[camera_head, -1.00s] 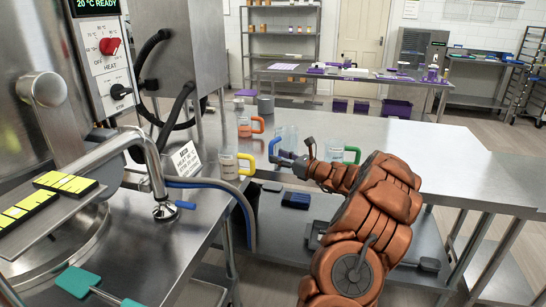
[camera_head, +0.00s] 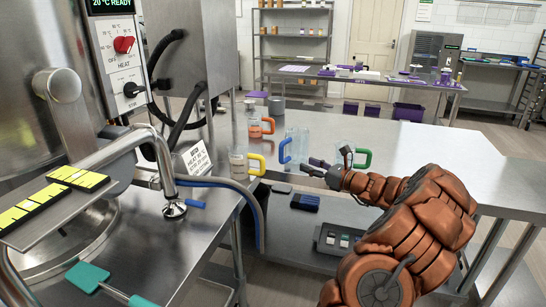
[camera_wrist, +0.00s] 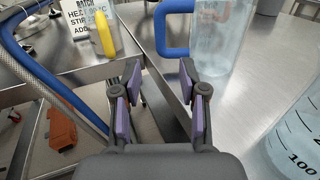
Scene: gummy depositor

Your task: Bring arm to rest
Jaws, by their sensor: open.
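My arm reaches in from the lower right of the head view. My gripper (camera_head: 328,170) is at the near edge of the steel table, in front of the clear jugs. In the wrist view my gripper (camera_wrist: 160,80) has its two purple-padded fingers apart with nothing between them. A blue-handled jug (camera_wrist: 215,40) stands just beyond the right finger; it also shows in the head view (camera_head: 298,145), left of my gripper. A green-handled jug (camera_head: 345,157) is behind the gripper, partly hidden by it.
A yellow-handled jug (camera_head: 238,163) and an orange-handled jug (camera_head: 254,128) stand farther left. The depositor with its red heat knob (camera_head: 123,44) and a tap (camera_head: 174,207) fill the left. A lower shelf holds a switch box (camera_head: 340,240). The steel table's right side (camera_head: 430,145) is clear.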

